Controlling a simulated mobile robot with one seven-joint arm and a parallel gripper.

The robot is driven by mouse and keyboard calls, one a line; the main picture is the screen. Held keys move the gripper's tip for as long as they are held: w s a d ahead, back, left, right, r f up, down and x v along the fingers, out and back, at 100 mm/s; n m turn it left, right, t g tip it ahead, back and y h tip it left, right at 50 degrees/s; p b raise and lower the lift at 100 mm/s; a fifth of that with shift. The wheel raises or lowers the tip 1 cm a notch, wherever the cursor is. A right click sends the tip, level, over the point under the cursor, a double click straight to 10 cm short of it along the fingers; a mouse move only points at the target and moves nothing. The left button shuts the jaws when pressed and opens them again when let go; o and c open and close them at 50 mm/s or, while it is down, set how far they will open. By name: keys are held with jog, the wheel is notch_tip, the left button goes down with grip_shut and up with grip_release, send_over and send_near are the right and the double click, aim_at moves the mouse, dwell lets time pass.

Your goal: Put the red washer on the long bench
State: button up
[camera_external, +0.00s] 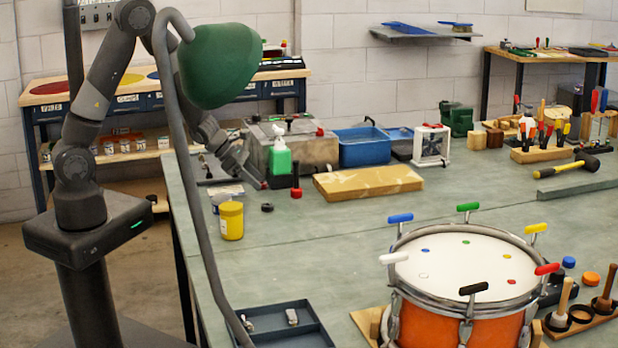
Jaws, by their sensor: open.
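A small red spot (511,281) lies on the right of the white drumhead (462,268), near the red-handled key (546,269). It is too small to tell whether it is the red washer. Blue, green, yellow and white spots lie around the same head. The orange drum (430,326) stands at the front right on the long grey-green bench (330,235). My gripper (260,183) is open, low over the bench's back left, far from the drum. The lamp partly hides my arm.
A black ring (267,207) and a yellow jar (231,221) are near my gripper. A green lamp (220,66) arches in front. The bench's middle is clear.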

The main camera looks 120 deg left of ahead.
jog(key=shift+c, duration=0.5)
jog(key=c, duration=0.7)
jog(key=shift+r, duration=0.1)
jog(key=shift+r, duration=0.85)
jog(key=shift+c, duration=0.3)
notch_tip(320, 180, up, 2)
jog(key=shift+r, duration=0.25)
jog(key=w+d+r, duration=0.3)
jog(key=d+r, duration=0.4)
jog(key=d, duration=0.4)
jog(key=w+d+f+m+h, duration=0.1)
jog(key=w+d+m+h, duration=0.1)
jog(key=w+d, duration=0.4)
jog(key=w+d+f+m+h, duration=0.1)
jog(key=w+d+m+h, duration=0.1)
jog(key=w+d, duration=0.5)
jog(key=w+d+f+m+h, duration=0.1)
jog(key=w+d+m, duration=0.2)
jog(key=d, duration=1.2)
jog(key=w, duration=0.3)
jog(key=shift+w+d+f+m+h, duration=0.25)
jog(key=shift+w+f+m+h, duration=0.05)
jog(key=shift+h, duration=0.1)
